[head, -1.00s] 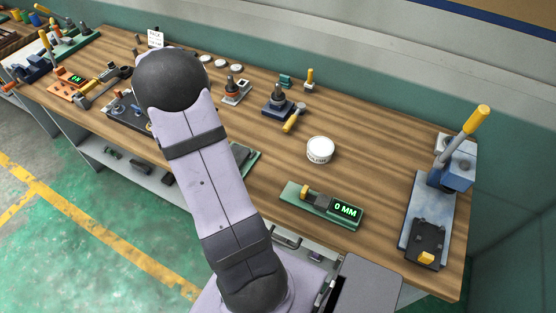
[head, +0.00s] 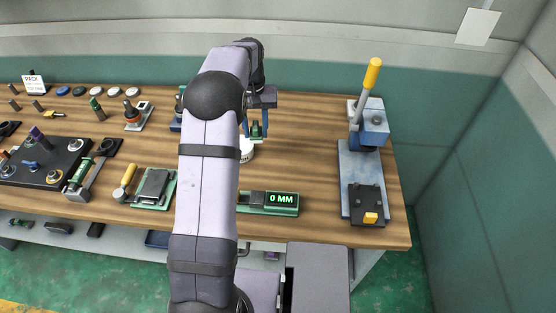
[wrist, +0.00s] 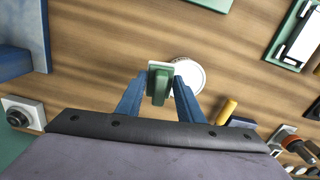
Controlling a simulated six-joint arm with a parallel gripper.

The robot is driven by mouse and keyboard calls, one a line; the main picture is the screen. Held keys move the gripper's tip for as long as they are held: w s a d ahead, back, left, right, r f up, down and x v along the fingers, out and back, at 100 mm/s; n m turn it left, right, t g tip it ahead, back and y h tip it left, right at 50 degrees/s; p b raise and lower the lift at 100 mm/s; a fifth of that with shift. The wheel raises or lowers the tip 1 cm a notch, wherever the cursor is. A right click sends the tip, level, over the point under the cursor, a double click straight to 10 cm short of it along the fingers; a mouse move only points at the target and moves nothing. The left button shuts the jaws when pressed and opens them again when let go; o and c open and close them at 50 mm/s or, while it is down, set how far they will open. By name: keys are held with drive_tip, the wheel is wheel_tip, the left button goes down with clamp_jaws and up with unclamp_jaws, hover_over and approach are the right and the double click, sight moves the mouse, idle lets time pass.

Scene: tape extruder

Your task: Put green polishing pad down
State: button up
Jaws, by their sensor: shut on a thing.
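The green polishing pad (head: 256,131) is a small green block with a raised grip. My gripper (head: 257,122) is shut on it, over the bench just behind a white round tin. In the wrist view the pad (wrist: 160,82) sits between my two blue fingertips (wrist: 160,84), and wood shows around it. The white tin (wrist: 188,76) lies close behind it in that view. I cannot tell exactly how high the pad is above the wood.
In the head view, the blue lever press (head: 368,150) stands right of my gripper. A green gauge reading 0 MM (head: 270,203) lies in front. The wood between gripper and press is clear. My arm hides part of the bench to the left.

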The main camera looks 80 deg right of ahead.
drive_tip(key=m, duration=0.1)
hover_over(278, 159)
drive_tip(key=shift+d+f+p, duration=0.1)
drive_tip(key=shift+f+p, duration=1.35)
drive_tip(key=shift+f, duration=3.6)
drive_tip(key=shift+f, duration=0.2)
drive_tip(key=o, duration=1.1)
drive_tip(key=shift+r, duration=0.1)
wheel_tip(278, 159, up, 12)
drive_tip(key=b, duration=0.4)
